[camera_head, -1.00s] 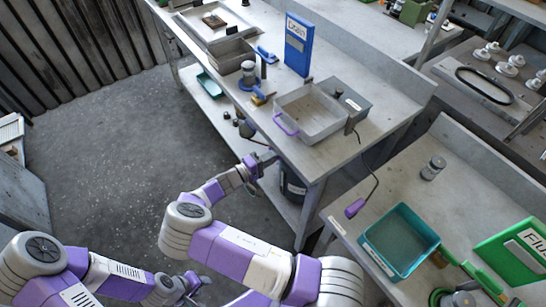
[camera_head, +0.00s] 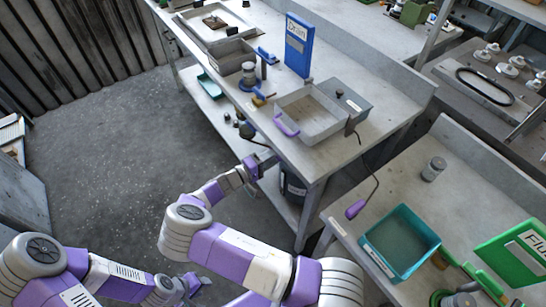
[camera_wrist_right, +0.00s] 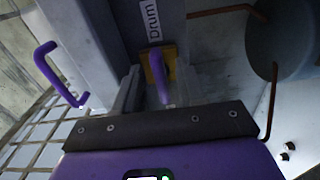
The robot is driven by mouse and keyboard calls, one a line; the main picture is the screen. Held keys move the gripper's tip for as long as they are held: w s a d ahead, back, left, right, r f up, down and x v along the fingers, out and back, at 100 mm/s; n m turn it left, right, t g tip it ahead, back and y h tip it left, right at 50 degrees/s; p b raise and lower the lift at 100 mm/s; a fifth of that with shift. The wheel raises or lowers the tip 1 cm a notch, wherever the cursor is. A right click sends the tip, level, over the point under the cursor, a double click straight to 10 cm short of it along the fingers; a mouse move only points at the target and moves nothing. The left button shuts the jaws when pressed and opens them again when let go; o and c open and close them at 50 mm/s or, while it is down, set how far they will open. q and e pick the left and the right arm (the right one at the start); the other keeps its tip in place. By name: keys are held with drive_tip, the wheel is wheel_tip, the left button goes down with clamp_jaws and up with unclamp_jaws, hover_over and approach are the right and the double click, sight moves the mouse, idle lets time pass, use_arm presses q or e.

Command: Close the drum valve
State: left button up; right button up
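In the right wrist view a purple valve lever (camera_wrist_right: 160,82) with a yellow part behind it sits below a white label reading "Drum" (camera_wrist_right: 153,23). My right gripper (camera_wrist_right: 150,98) is right at this lever. In the head view my right gripper (camera_head: 264,161) is at the front edge of the bench, and the valve there is too small to make out. My left gripper (camera_head: 193,284) hangs low over the floor, away from the bench; its fingers are unclear.
A grey tub (camera_head: 310,112) with a purple handle stands on the bench above my right gripper. A dark drum (camera_head: 294,188) stands under the bench. Floor at left is clear.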

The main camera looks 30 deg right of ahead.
drive_tip(key=a, duration=0.7)
drive_tip(key=shift+s+a+p, duration=0.3)
drive_tip(key=shift+p, duration=0.1)
drive_tip(key=s+d+f+g+y, duration=0.2)
drive_tip(key=s+f+g+y, duration=0.7)
drive_tip(key=s+f, duration=0.95)
drive_tip(key=s+a+f+m+t+y, duration=0.1)
drive_tip(key=s+a+f+t+y, duration=0.2)
drive_tip(key=s+a+y, duration=0.35)
drive_tip(key=w+a+r+m+t+y, duration=0.2)
drive_tip(key=w+a+r+t+y, duration=0.1)
drive_tip(key=a, duration=0.5)
drive_tip(key=shift+w+r+t+y, duration=0.4)
drive_tip(key=shift+r+t+y, duration=0.65)
drive_tip(key=shift+y, duration=0.8)
